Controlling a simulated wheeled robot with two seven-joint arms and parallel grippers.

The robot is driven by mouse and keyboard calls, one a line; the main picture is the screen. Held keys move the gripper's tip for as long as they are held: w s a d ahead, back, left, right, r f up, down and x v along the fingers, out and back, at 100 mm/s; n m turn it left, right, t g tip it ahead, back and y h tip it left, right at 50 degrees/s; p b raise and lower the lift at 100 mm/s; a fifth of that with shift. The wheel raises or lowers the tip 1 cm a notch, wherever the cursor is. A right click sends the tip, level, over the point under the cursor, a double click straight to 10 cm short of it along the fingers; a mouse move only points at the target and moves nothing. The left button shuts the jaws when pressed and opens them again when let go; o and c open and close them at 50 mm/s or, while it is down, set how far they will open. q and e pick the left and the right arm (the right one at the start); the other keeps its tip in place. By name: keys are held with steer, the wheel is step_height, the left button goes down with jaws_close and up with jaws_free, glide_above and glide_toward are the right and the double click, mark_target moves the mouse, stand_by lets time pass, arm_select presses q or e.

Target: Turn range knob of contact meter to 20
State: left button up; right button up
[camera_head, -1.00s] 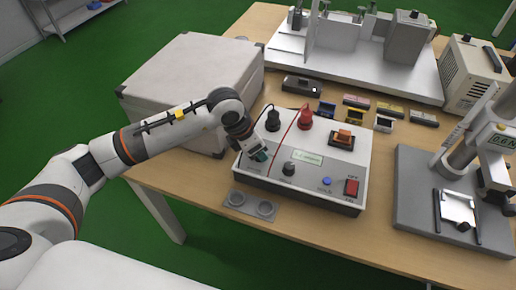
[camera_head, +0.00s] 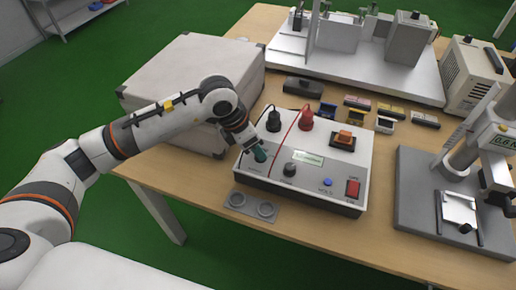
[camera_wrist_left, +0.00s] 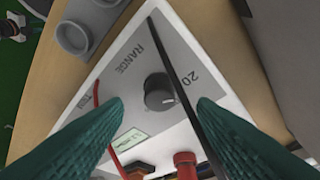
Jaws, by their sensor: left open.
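The contact meter (camera_head: 331,171) is a white box with a green display (camera_head: 307,158), standing on the table. In the left wrist view its black range knob (camera_wrist_left: 159,92) sits beside the word RANGE, with "20" printed to its right. A small pale mark shows near the knob's lower right edge; its exact pointing is hard to read. My left gripper (camera_head: 260,154) is over the meter's left part, its green fingertips hiding the knob in the head view. The wrist view shows the left gripper (camera_wrist_left: 158,112) open, one finger either side of the knob, with gaps visible. My right gripper is not in view.
A second black knob (camera_head: 290,169), a blue button (camera_head: 327,182) and a red switch (camera_head: 352,188) are on the meter. Red and black leads cross its top. A grey case (camera_head: 190,75) stands left behind; a press stand (camera_head: 410,205) stands right.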

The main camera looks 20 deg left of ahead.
arm_select(q)
steer(key=v, duration=0.9)
steer(key=shift+b, duration=0.4)
